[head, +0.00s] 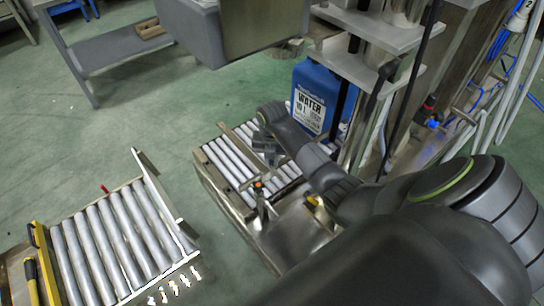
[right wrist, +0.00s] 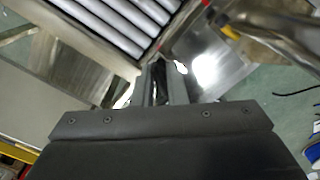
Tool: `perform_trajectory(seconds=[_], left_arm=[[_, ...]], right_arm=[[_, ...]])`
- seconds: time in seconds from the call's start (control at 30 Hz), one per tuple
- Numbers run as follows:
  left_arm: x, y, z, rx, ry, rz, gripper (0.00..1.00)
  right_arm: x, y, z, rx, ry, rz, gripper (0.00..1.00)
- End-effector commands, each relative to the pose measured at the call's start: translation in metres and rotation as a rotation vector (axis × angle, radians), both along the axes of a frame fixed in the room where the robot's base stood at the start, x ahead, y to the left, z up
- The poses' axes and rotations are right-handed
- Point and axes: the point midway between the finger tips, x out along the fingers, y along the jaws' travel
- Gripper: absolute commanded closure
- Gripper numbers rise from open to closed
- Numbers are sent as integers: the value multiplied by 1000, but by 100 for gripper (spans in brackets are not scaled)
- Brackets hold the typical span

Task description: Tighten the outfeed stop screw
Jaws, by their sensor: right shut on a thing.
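The middle roller conveyor (head: 222,165) has a pale stop bar (head: 237,140) lying slantwise across its rollers. My right gripper (head: 266,148) is low over these rollers, beside the bar. In the right wrist view its two fingers (right wrist: 157,84) are closed on a small dark thing at the conveyor's edge. It seems to be the stop screw, but the fingers hide most of it, and I cannot tell how far it is turned. A small clamp-like fitting with an orange tip (head: 258,186) stands at the conveyor's near side. My left gripper is not in view.
A blue water container (head: 312,98) stands behind the conveyor, close to my right arm. A metal frame with posts (head: 372,65) rises to the right. Another roller conveyor (head: 110,240) with a yellow bar (head: 45,262) is at lower left. Green floor between the conveyors is clear.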

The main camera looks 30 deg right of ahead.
Motion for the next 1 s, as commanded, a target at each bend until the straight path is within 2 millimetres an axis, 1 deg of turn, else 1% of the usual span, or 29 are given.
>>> perform_trajectory(seconds=[0.03, 0.1, 0.2, 0.43, 0.53, 0.8, 0.9, 1.0], left_arm=[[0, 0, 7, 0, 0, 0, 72], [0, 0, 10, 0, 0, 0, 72], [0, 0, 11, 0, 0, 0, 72], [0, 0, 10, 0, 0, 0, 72], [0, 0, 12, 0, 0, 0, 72], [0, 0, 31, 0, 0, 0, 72], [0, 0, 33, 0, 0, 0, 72], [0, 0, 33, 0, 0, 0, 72]], right_arm=[[-2, 0, 1, 2, 8, -51, 100], [-2, 0, 0, 2, 8, -111, 100], [-3, 0, -2, 1, 8, -157, 100], [-2, 0, -3, 1, 8, -165, 100], [-3, 0, -2, 1, 8, -185, 100], [-3, 0, 0, 0, 9, -461, 100], [-3, 0, -1, 0, 8, -528, 100], [-3, 0, -3, 0, 6, -550, 100]])
